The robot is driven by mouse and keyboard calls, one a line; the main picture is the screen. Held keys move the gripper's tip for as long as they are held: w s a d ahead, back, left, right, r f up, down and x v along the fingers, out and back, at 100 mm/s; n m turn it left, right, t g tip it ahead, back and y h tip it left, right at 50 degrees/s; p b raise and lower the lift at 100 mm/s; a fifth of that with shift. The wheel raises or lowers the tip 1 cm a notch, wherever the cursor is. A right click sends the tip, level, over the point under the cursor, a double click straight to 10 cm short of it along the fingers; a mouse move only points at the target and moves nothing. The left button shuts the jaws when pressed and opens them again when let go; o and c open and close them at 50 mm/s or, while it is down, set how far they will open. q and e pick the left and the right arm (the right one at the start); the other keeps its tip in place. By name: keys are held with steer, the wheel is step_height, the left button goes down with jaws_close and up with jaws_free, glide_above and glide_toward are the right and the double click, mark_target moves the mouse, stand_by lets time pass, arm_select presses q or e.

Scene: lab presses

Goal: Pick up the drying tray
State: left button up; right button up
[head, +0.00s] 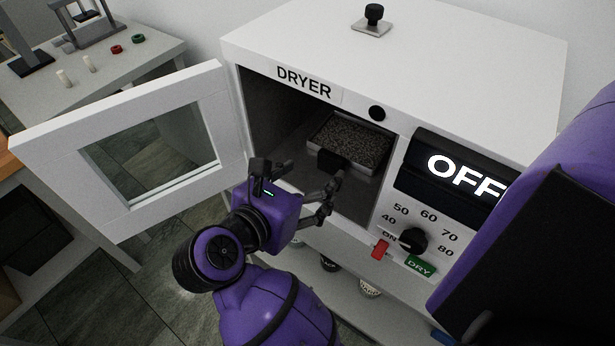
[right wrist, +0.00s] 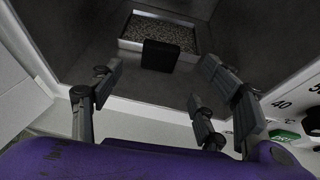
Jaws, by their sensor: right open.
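The drying tray (head: 364,166) is a light metal tray filled with dark grey granules, with a black handle block (head: 331,160) on its front. It sits inside the open dryer chamber, and it also shows in the right wrist view (right wrist: 128,46) at the top middle. My right gripper (head: 297,176) is open and empty at the chamber's mouth, in front of the tray and apart from it. In the right wrist view its fingers (right wrist: 158,72) are spread to either side, with the handle ahead between them. My left gripper is not in view.
The white dryer (head: 470,40) has its windowed door (head: 60,150) swung open to the left. Its display reads OFF; a dial (head: 412,240), red switch (head: 380,249) and green DRY button (head: 420,266) are at right. Containers stand on the shelf below. A side table (head: 110,75) is at back left.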

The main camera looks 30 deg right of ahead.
mark_target(329, 163)
steer(key=p+x, duration=0.1)
steer(key=x, duration=0.6)
steer(key=shift+r, duration=0.2)
steer(key=shift+w+d+f, duration=0.2)
steer(key=shift+d+f, duration=0.05)
steer(key=shift+d, duration=0.15)
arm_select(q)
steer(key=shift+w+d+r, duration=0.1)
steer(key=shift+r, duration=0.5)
